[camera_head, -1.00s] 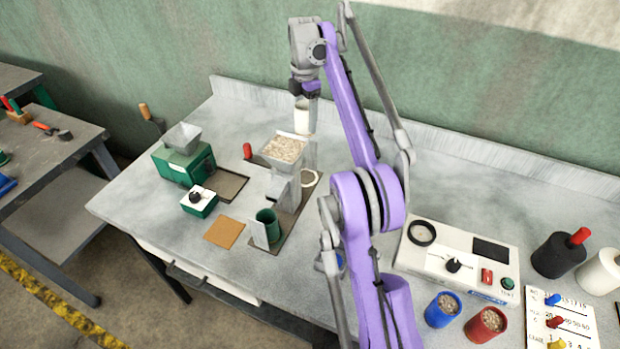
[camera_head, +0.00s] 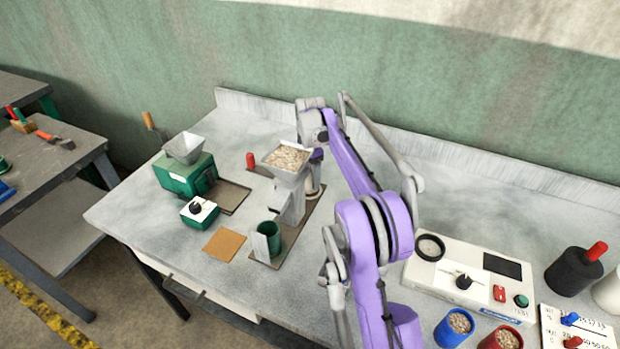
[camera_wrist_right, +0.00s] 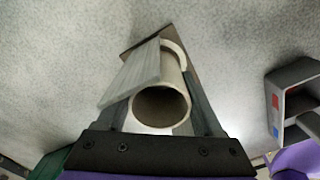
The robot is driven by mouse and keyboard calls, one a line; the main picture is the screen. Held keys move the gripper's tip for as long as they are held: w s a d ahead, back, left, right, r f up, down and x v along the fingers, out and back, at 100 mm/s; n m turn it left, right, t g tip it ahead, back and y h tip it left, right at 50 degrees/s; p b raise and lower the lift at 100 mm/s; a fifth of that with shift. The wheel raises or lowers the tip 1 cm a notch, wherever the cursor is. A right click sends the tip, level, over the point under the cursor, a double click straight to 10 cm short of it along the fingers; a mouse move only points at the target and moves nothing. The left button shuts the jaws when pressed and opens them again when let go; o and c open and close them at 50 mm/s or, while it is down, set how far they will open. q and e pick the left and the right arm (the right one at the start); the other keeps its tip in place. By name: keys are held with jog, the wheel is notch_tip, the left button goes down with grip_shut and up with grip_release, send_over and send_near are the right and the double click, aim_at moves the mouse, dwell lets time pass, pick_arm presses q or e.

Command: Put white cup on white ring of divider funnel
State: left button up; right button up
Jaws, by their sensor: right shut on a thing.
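Only a small part of the cup (camera_head: 312,179) shows beside the hopper in the head view. The white ring (camera_wrist_right: 176,50) shows as a pale arc just beyond the cup's far end, partly covered by it. Whether the cup touches the ring cannot be told. My left gripper is not in view.
The divider's grey body (camera_head: 291,203) and a green cup (camera_head: 269,232) stand on a brown base close by. A green mill (camera_head: 187,177) with a grey hopper stands to the left. A white instrument (camera_head: 463,277) stands to the right.

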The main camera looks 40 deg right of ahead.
jog(key=shift+f, duration=0.3)
jog(key=shift+f, duration=0.15)
jog(key=o, duration=1.5)
notch_tip(320, 180, up, 12)
jog(key=shift+r+p, duration=0.15)
jog(key=shift+p, duration=0.6)
